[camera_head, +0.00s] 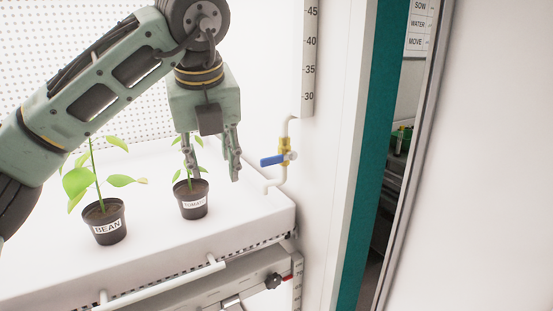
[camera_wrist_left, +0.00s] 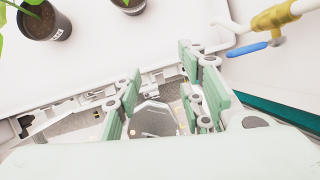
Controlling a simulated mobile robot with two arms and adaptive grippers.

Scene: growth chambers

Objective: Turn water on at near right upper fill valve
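The fill valve (camera_head: 284,147) has a yellow body on a white pipe by the shelf's right wall. Its blue handle (camera_head: 271,160) points left, across the upright pipe. The valve body (camera_wrist_left: 276,17) and blue handle (camera_wrist_left: 247,49) also show at the upper right of the left wrist view. My left gripper (camera_head: 214,174) points down over the shelf, left of the handle and apart from it. Its fingers are spread, with nothing between them; they also show in the left wrist view (camera_wrist_left: 160,72). My right gripper is not in view.
Two potted plants, BEAN (camera_head: 105,222) and a partly hidden second label (camera_head: 193,203), stand on the white shelf (camera_head: 150,242). The second pot is just below my left gripper. A white rail (camera_head: 160,282) and a black knob (camera_head: 272,281) are below the shelf's front edge.

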